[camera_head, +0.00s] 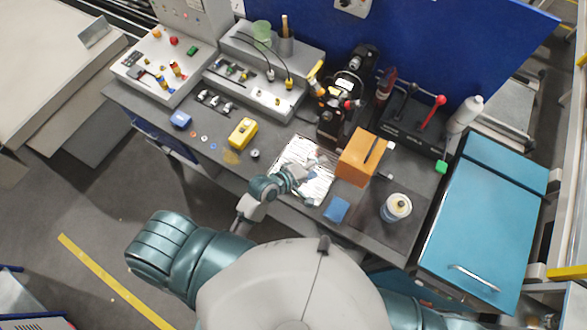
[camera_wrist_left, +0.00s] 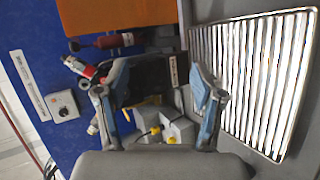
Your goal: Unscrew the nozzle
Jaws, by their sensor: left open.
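I cannot tell which part is the nozzle. A black machine (camera_head: 340,105) with red and white parts stands at the back of the bench. A red and white part (camera_wrist_left: 86,69) shows at the left of the left wrist view, outside my fingers. My left gripper (camera_head: 308,178) is over the white striped panel (camera_head: 318,184), in front of the black machine and apart from it. In the left wrist view its two fingers (camera_wrist_left: 158,82) are spread, with nothing held between them. My right gripper is not in view.
An orange box (camera_head: 357,160) stands right of my left gripper. A white round can (camera_head: 396,207) and blue block (camera_head: 336,209) sit near the front edge. A yellow device (camera_head: 242,133) lies left. A black unit with a red-knobbed lever (camera_head: 428,112) is back right.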

